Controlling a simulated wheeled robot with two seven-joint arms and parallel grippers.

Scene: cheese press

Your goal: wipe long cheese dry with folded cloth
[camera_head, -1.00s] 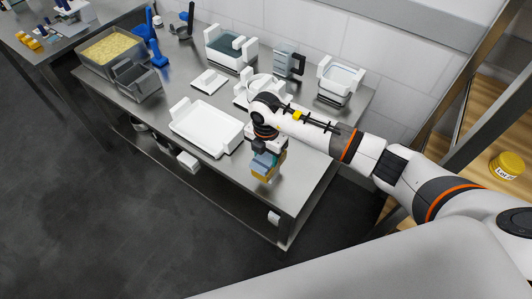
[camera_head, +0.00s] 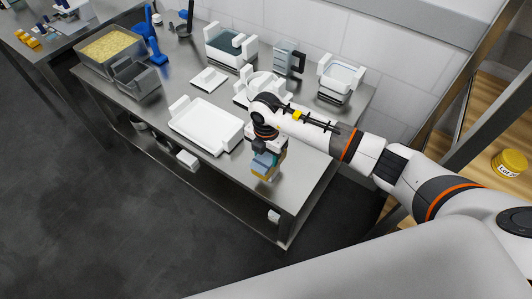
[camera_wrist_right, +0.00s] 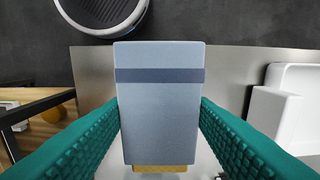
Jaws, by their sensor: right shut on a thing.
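My right gripper (camera_head: 266,150) is over the near right part of the steel table. In the wrist view its teal fingers (camera_wrist_right: 160,108) are shut on the folded cloth, a blue-grey pad (camera_wrist_right: 160,105) with a dark stripe. The cloth also shows in the head view (camera_head: 263,160), directly under the gripper. The yellow long cheese (camera_head: 265,172) is just below the cloth, and a thin strip of it shows past the cloth's lower edge in the wrist view (camera_wrist_right: 160,168). The cloth hides most of the cheese. I cannot tell whether they touch. My left gripper is not in view.
A white tray (camera_head: 207,127) lies left of the gripper. White moulds (camera_head: 231,45) and (camera_head: 341,77) stand along the back. A grey bin (camera_head: 137,80) and a tub of yellow curds (camera_head: 110,46) stand at the far left. The table's front right corner is clear.

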